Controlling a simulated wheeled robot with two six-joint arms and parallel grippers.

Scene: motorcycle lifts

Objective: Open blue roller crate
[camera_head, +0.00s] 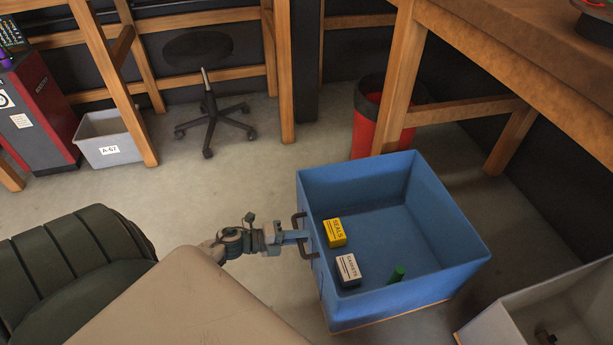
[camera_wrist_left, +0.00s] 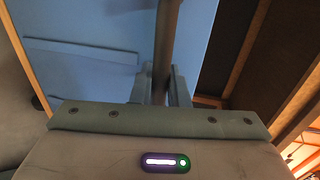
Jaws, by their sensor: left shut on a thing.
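The blue roller crate (camera_head: 440,225) stands on the floor right of centre in the head view, and its top is open. Inside lie a yellow SEALS box (camera_head: 334,233), a grey-and-white box (camera_head: 348,269) and a green cylinder (camera_head: 397,274). A dark handle (camera_head: 302,236) is on the crate's left side. My left gripper (camera_head: 300,236) is shut on this handle. In the left wrist view the dark handle bar (camera_wrist_left: 164,55) runs between the fingers (camera_wrist_left: 163,88), with the blue crate wall (camera_wrist_left: 80,40) behind. My right gripper is not in view.
A grey crate (camera_head: 530,315) stands at lower right. A black stool (camera_head: 207,100) and a grey A-67 bin (camera_head: 108,140) are at the back left. The floor between is clear.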

